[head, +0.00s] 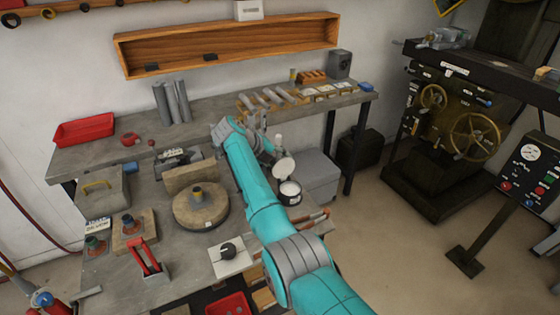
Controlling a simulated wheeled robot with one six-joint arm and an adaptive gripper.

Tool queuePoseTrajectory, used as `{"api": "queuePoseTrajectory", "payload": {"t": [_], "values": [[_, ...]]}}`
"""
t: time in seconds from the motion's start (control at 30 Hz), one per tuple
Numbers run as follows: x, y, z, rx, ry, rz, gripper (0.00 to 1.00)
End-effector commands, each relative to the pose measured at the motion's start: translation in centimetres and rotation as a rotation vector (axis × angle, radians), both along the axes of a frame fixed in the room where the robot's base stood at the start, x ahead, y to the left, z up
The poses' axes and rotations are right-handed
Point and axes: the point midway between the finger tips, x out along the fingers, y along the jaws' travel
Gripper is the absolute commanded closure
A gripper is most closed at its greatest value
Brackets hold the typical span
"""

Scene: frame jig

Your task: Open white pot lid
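The small white pot (290,197) stands at the right edge of the lower grey workbench, with a dark band at its top. A round white lid (285,167) shows above and behind the pot, tilted up so that its face is toward the camera. My teal arm reaches across the bench from the lower right. My gripper (275,152) is just above and left of the lid, close to it. The fingers are small and partly hidden by the arm, so I cannot tell whether they touch the lid.
A round stone-like disc (212,214) and a white plate with a black knob (232,262) lie left of the pot. A red clamp (147,260) stands farther left. A grey box (318,172) is behind the pot. Machinery (455,125) stands at the right.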

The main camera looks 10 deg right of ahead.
Motion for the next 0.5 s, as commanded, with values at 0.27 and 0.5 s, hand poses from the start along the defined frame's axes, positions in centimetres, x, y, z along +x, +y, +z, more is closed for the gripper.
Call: {"api": "queuePoseTrajectory", "payload": {"t": [0.27, 0.5], "values": [[-0.4, 1.3, 1.3, 0.001, -0.002, 0.002, 0.52], [-1.6, 4.4, 4.6, 0.002, -0.002, 0.003, 0.52]]}}
